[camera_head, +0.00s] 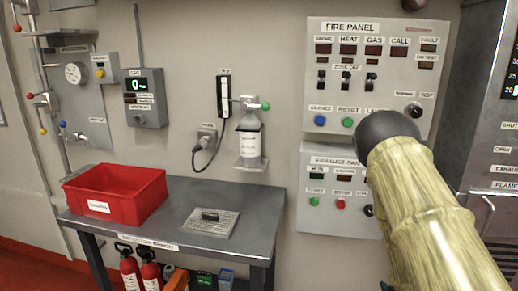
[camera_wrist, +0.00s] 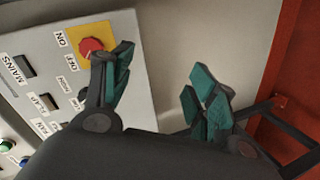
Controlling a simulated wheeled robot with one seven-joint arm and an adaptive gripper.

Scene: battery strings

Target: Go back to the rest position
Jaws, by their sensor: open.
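My gripper (camera_wrist: 160,92) shows in the wrist view with its two dark fingers and teal pads spread wide apart. It is open and nothing is between the pads. The left finger overlaps a grey panel (camera_wrist: 130,60) near a red button (camera_wrist: 91,47) on a yellow plate. I cannot tell whether it touches the panel. In the head view my arm reaches up from the lower right in front of the fire panel (camera_head: 345,27). My gripper is out of sight there.
A grey table (camera_head: 262,205) holds a red bin (camera_head: 120,205) and a small grey plate (camera_head: 198,226) with a dark block on it. Fire extinguishers (camera_head: 130,274) stand below. An exhaust fan panel (camera_head: 325,220) sits beside my arm. A red-orange surface (camera_wrist: 280,75) lies right in the wrist view.

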